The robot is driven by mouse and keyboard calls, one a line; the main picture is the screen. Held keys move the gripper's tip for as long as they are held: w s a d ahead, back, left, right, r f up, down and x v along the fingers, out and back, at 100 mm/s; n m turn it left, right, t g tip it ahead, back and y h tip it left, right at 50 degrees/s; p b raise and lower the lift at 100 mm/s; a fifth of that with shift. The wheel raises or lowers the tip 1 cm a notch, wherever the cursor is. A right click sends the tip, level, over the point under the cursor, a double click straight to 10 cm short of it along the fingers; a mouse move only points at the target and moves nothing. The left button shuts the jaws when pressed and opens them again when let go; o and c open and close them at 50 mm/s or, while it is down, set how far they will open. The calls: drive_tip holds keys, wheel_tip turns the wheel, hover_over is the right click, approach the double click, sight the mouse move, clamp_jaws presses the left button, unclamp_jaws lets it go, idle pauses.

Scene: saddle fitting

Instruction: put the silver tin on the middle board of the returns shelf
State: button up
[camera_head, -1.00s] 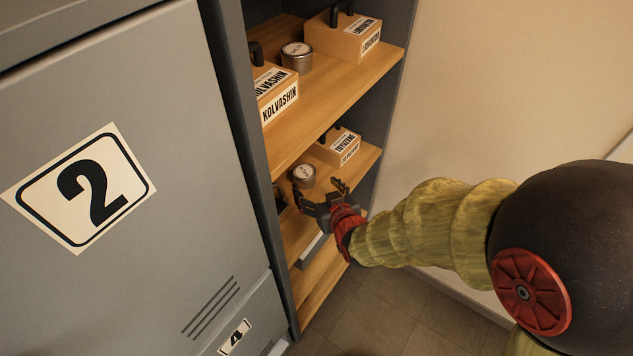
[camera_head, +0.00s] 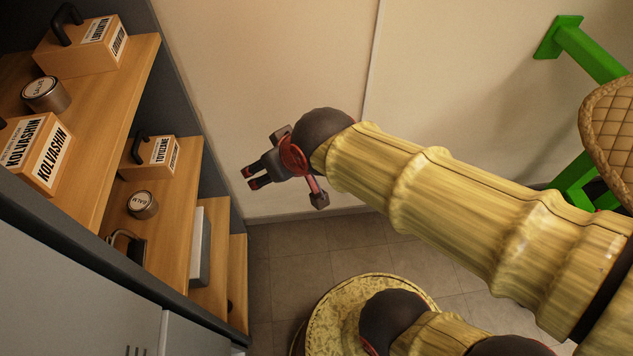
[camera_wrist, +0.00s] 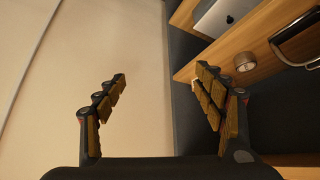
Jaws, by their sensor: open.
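A round silver tin (camera_head: 143,204) with a white lid label stands upright on the wooden board (camera_head: 170,220) below the upper board (camera_head: 105,130) of the shelf. It also shows in the wrist view (camera_wrist: 245,61), beyond my right-hand finger. A second, similar tin (camera_head: 46,95) stands on the upper board between two boxes. My gripper (camera_head: 252,178) is outside the shelf, to the right of it and in front of the pale wall. In the wrist view my gripper (camera_wrist: 165,95) is open, with nothing between its fingers. No sign naming the shelf is visible.
A TOTOZANE box (camera_head: 150,157) and a black-handled item (camera_head: 127,245) flank the lower tin. A KOLVASHIN box (camera_head: 35,150) and another box (camera_head: 82,45) share the upper board. Green framework (camera_head: 590,50) stands right; floor between is clear.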

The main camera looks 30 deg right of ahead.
drive_tip(key=s+d+r+m+g+h, duration=0.1)
drive_tip(key=s+d, duration=0.3)
drive_tip(key=s, duration=0.6)
drive_tip(key=shift+d+r+m+g, duration=0.3)
drive_tip(key=shift+r+g, duration=0.1)
drive_tip(key=shift+r, duration=0.1)
